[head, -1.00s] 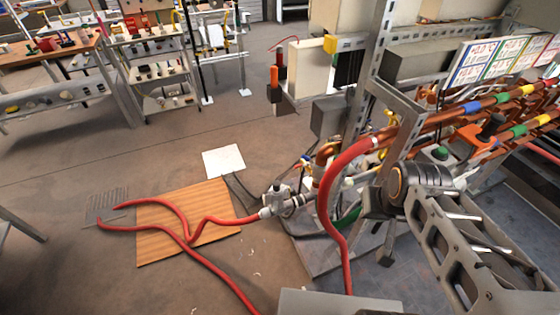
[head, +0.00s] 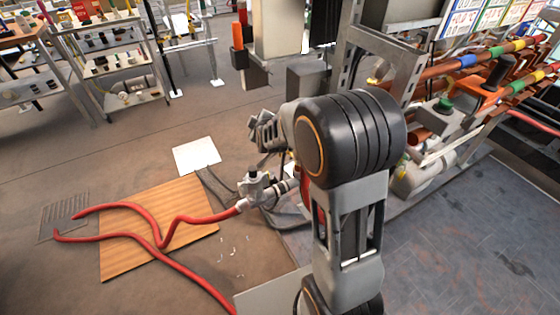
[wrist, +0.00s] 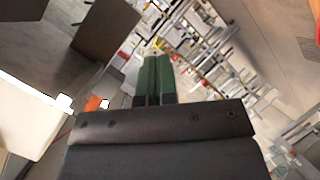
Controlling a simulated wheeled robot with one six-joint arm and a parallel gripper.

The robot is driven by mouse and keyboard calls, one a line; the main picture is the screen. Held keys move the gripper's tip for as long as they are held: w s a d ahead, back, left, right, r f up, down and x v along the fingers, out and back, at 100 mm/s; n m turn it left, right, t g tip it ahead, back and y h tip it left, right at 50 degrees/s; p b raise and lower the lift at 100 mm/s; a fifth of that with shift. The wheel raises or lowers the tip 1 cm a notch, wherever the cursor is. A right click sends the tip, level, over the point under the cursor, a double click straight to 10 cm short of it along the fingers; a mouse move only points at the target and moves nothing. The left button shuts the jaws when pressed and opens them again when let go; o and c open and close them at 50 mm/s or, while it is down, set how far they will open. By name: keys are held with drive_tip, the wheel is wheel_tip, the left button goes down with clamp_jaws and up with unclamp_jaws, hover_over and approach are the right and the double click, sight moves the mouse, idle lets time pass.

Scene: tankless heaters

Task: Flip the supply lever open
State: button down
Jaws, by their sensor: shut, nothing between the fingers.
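My gripper (wrist: 153,75) shows in the wrist view with its two green fingers together and nothing between them. In the head view my arm stands in the middle, and its end reaches left of the black joint; the fingertips are not clear there. I cannot tell which part is the supply lever. Copper pipes (head: 468,62) with coloured bands run at the right of the head view. A green knob (head: 443,104) sits near them. My arm hides part of the heater rig. No lever is clearly visible near the fingers in the wrist view.
A grey metal frame (head: 345,62) rises behind my arm. A red hose (head: 140,208) crosses a wooden board (head: 120,255) on the floor, joined to a metal fitting (head: 254,188). A white box (wrist: 25,115) is at the wrist view's left. Floor at the head view's lower right is clear.

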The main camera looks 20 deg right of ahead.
drive_tip(key=w+d+f+n+t+h+b, duration=0.1)
drive_tip(key=d+f+n+t+h+b, duration=0.3)
drive_tip(key=f, duration=0.5)
drive_tip(key=w+d+f+n+t+h+b, duration=0.1)
drive_tip(key=f+n+h+b, duration=0.3)
drive_tip(key=f, duration=0.6)
drive_tip(key=w+d+f+n+t+h+b, duration=0.1)
drive_tip(key=d+f+t+h+b, duration=0.15)
drive_tip(key=f+b, duration=0.5)
drive_tip(key=f+x, duration=0.1)
drive_tip(key=x, duration=0.7)
drive_tip(key=shift+w+b, duration=0.3)
drive_tip(key=shift+w, duration=0.2)
drive_tip(key=shift+d+r+y, duration=0.2)
drive_tip(key=shift+y, duration=0.05)
drive_tip(key=shift+r+m+g+p, duration=0.2)
drive_tip(key=shift+m+g+p, duration=0.1)
drive_tip(key=shift+g, duration=0.05)
